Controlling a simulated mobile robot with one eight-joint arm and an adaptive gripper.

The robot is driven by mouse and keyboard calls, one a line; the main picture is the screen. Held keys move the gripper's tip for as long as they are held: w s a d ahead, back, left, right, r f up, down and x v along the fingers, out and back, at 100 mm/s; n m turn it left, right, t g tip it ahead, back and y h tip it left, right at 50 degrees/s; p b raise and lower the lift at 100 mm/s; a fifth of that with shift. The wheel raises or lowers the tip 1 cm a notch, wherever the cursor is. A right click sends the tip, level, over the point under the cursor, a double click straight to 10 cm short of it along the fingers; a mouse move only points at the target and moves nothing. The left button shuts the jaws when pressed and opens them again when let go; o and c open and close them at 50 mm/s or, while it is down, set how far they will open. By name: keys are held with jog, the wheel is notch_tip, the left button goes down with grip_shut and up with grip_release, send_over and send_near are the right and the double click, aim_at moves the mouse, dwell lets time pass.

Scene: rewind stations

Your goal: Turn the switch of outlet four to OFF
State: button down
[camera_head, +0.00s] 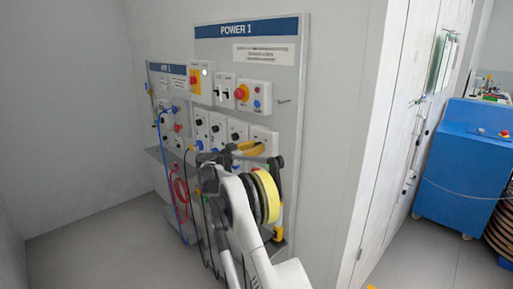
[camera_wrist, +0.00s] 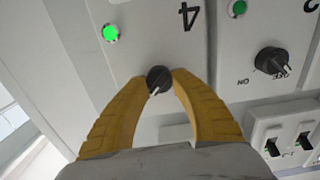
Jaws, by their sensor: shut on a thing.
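The switch of outlet four is a round black knob (camera_wrist: 158,79) with a white pointer line. In the wrist view it sits on a pale panel with an upside-down "4". My gripper (camera_wrist: 160,84) has its two yellow fingers closed on the knob, one tip on each side. A green lamp (camera_wrist: 110,33) is lit on the same panel. The pointer slants to the lower left; the ON and OFF marks of this knob are not seen. In the head view my gripper (camera_head: 250,148) is at the outlet four panel (camera_head: 262,133), and my arm hides the knob.
The adjacent outlet has its own black knob (camera_wrist: 270,60) and green lamp (camera_wrist: 237,9). Two rocker switches (camera_wrist: 290,143) lie close by. The power board (camera_head: 284,100) carries yellow-red switches above. Blue and red cables (camera_head: 178,190) hang at left. A blue cabinet (camera_head: 462,165) stands right.

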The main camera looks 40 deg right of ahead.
jog(key=n+p, duration=0.2)
jog(key=n, duration=0.2)
jog(key=shift+n, duration=0.3)
jog(key=n+p, duration=0.1)
jog(key=n, duration=0.3)
jog(key=shift+w+n, duration=0.15)
jog(key=shift+n, duration=0.15)
jog(key=n, duration=0.4)
jog(key=shift+f, duration=0.1)
jog(key=shift+n+p, duration=0.45)
jog(key=shift+n, duration=1.85)
jog(key=c, duration=1)
grip_release()
jog(key=shift+d+f, duration=0.1)
jog(key=shift+c, duration=0.2)
